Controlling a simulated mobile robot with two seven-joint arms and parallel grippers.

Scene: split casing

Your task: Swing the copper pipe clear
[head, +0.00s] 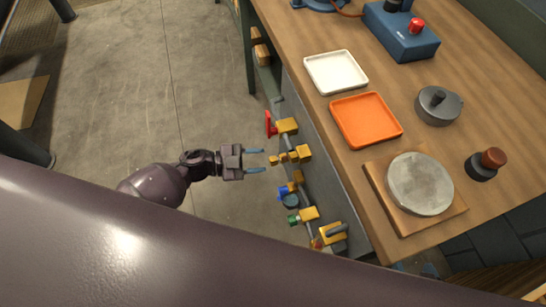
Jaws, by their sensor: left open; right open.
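My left gripper (255,160) is open and empty, its two blue-grey fingers pointing right. Its tips are just short of a small brass fitting (280,158) that sticks out from the bench's side. A row of brass-coloured blocks, pipe pieces and valves runs down that side, with a larger brass block (302,153) behind the small fitting. A short copper-brown piece (298,177) shows just below it; I cannot tell whether it is part of the copper pipe. No full pipe can be made out. My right gripper is not in view.
A red handle (270,124), blue valve (284,193) and green knob (293,220) stick out along the row. The wooden bench (290,50) holds a white tray (336,72), orange tray (366,119) and grey disc (420,184). The floor at left is mostly clear.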

